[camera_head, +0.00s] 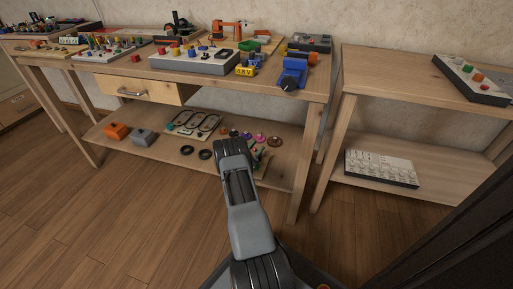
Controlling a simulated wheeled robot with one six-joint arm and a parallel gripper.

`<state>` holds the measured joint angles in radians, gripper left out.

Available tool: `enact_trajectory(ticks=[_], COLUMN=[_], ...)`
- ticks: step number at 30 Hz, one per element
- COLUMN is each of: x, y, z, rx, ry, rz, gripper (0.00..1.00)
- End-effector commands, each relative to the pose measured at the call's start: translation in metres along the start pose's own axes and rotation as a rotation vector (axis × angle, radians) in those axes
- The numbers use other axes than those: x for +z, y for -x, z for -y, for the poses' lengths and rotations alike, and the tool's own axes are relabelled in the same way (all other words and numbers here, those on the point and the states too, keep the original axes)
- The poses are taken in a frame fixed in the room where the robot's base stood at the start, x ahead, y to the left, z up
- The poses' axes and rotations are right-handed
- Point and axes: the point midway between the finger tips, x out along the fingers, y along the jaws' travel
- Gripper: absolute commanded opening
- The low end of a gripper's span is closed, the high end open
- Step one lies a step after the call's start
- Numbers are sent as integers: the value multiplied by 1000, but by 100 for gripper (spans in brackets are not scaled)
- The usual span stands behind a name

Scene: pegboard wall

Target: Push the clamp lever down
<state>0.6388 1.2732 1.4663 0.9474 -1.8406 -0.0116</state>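On the wooden workbench (140,72), an orange device with a raised arm (228,29) stands near the back wall; it may be the clamp, but it is too small to make out a lever for certain. A blue vise-like tool (293,73) sits at the bench's right front corner. My grey arm rises from the bottom middle, in front of the bench's lower shelf. No gripper fingers can be made out, and the arm is apart from both devices.
A grey panel with coloured buttons (195,62) and yellow blocks (246,71) lie near the orange device. The lower shelf (130,143) holds rings and small boxes. A second wooden table (420,84) stands right, beyond a narrow gap. Open wood floor (110,220) lies front left.

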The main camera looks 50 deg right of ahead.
Motion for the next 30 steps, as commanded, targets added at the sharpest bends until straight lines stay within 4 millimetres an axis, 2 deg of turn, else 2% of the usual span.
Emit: enact_trajectory(ticks=[3,10,14,17,21,30], x=[0,0,-1,-2,-4,-34], y=[0,0,9,24,55,113], z=[0,1,1,2,3,14], rx=[0,-1,-2,-4,-6,-5], ry=[-1,-2,-1,-1,-1,-1], rz=[0,0,2,3,3,2], gripper=[46,46,46,46,46,46])
